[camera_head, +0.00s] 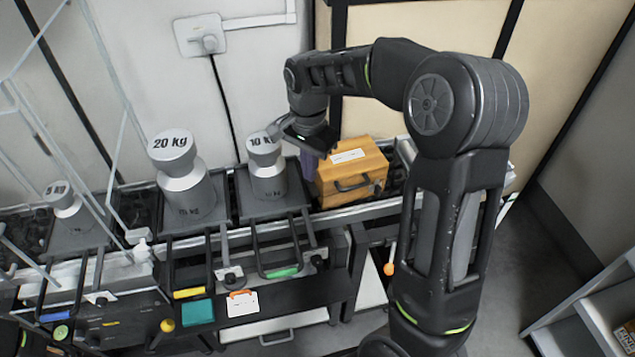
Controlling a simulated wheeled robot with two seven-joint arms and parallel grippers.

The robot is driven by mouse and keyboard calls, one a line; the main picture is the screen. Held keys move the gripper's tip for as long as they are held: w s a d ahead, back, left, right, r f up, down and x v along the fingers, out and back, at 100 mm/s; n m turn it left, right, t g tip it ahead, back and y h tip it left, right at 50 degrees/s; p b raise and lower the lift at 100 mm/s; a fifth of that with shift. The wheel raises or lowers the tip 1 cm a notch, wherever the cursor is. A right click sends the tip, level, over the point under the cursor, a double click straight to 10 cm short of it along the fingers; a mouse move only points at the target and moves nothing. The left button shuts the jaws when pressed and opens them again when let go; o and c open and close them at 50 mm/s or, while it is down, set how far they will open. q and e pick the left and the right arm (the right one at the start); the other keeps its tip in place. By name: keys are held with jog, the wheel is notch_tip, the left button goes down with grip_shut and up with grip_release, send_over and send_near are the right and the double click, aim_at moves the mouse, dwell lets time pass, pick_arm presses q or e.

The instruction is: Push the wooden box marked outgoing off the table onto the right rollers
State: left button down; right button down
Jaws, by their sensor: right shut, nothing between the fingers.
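The wooden box (353,174) stands near the right end of the weighing tables, with a white label on top and a dark handle on its front. The writing on the label is too small to read. My right arm reaches over from the right, and my right gripper (311,150) points down at the box's left side, close beside it. The fingers are shut and partly hidden; I cannot tell whether they touch the box. The rollers (408,152) show only in part at the box's right, mostly hidden behind my arm. My left gripper is not in view.
A 10 kg weight (266,166) stands just left of my gripper on its plate. A 20 kg weight (182,176) and a smaller weight (67,206) stand farther left. A wall socket (201,36) with a cable is behind. A shelf (590,318) is at lower right.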

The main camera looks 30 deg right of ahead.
pick_arm(q)
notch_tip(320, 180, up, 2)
jog(key=p, duration=0.2)
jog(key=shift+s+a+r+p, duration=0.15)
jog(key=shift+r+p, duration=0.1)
jog(key=shift+p, duration=0.15)
pick_arm(e)
jog(key=w+d+f, duration=0.1)
jog(key=d+f, duration=0.2)
jog(key=f, duration=0.7)
jog(key=shift+w+d, duration=0.2)
jog(key=shift+d, duration=0.15)
